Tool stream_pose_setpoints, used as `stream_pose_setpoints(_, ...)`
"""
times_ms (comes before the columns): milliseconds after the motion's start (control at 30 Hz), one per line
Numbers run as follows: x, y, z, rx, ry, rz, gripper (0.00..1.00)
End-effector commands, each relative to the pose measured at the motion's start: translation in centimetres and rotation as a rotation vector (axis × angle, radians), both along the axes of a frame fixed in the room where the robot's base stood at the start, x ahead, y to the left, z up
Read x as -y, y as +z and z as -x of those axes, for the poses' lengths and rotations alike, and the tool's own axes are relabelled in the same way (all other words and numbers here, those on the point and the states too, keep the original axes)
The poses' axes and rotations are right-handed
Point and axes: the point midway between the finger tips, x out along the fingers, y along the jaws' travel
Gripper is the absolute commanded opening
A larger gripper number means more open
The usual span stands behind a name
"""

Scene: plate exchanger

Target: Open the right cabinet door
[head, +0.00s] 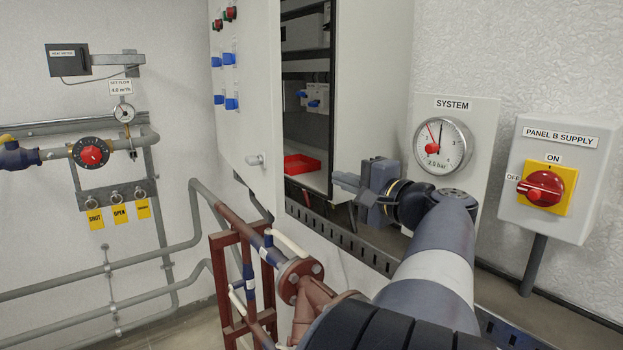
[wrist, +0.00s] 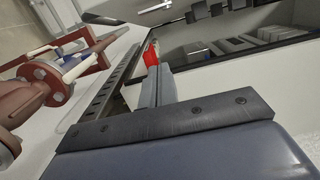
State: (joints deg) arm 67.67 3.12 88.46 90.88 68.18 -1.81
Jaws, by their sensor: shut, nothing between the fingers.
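The cabinet stands against the wall in the head view. My gripper (head: 345,183) is shut and empty, in front of that panel's lower part. In the wrist view its fingers (wrist: 152,70) point toward the red tray, partly covering it.
A slotted grey rail (head: 340,236) runs below the cabinet. Red-brown flanged pipework (head: 298,278) stands in front, left of my arm. The pressure gauge (head: 441,146) and the Panel B supply switch (head: 543,187) are on the right. Floor shows at lower left.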

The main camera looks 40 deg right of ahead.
Motion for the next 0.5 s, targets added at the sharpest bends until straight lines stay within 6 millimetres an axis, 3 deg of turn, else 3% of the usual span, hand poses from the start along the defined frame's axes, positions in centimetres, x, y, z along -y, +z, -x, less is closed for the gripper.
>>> stream_pose_setpoints(467,-0.3,0.2,-9.3,-0.005,0.006,-0.003,0.00)
stream_pose_setpoints(500,-1.1,0.3,-9.3,-0.003,0.006,-0.001,0.00)
